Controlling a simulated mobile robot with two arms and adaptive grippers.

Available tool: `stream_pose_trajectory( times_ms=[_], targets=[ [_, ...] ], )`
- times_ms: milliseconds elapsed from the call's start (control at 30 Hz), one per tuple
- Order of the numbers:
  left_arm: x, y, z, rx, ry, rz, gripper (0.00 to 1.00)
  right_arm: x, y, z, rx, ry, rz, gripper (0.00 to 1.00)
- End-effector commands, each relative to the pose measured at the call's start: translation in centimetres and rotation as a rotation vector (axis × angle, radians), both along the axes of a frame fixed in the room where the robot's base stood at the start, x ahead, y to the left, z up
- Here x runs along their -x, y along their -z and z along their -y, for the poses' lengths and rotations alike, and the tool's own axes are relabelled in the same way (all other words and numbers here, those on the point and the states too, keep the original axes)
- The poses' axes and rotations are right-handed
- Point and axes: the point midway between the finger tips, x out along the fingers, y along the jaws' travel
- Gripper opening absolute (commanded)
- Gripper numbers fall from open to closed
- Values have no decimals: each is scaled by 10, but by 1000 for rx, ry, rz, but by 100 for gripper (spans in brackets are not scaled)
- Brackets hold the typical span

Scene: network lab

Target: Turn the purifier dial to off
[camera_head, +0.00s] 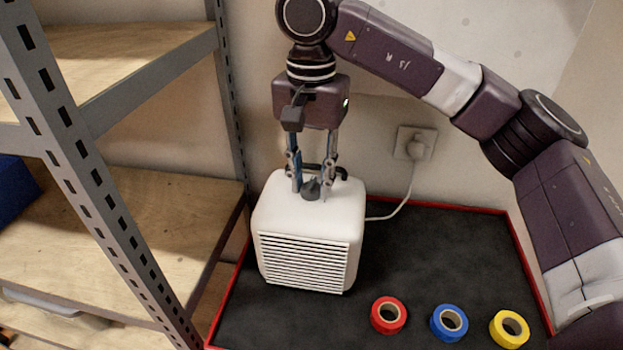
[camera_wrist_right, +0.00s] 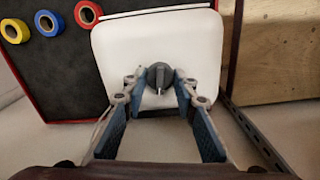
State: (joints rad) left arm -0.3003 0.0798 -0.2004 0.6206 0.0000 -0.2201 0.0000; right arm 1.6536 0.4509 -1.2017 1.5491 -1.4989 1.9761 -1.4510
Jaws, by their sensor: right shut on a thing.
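The white purifier (camera_head: 285,219) stands on the black mat with its slatted grille facing front. Its dark grey dial (camera_head: 311,187) is on the top face; it also shows in the right wrist view (camera_wrist_right: 158,74), with a raised ridge pointing towards the bottom of that picture. My right gripper (camera_head: 311,191) comes down from above with one finger on each side of the dial, shut on it. The fingers also flank the dial in the right wrist view (camera_wrist_right: 160,78). My left gripper is in neither view.
Red (camera_head: 388,315), blue (camera_head: 449,322) and yellow (camera_head: 509,328) tape rolls lie on the black mat (camera_head: 440,260). A metal shelf rack (camera_head: 100,200) stands close on the left. The purifier's cable runs to a wall socket (camera_head: 414,143). A dark handle is behind the dial.

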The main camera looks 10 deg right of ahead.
Motion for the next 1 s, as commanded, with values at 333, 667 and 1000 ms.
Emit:
stream_pose_trajectory(
  times_ms=[333, 667, 1000],
  targets=[
    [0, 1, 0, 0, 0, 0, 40, 0, -1, 0, -1, -154, 2, 2],
    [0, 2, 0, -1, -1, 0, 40, 0, -1, 0, 0, -188, 2, 2],
    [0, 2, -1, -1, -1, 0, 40, 0, -1, 0, 0, -188, 2, 34]
  ],
)
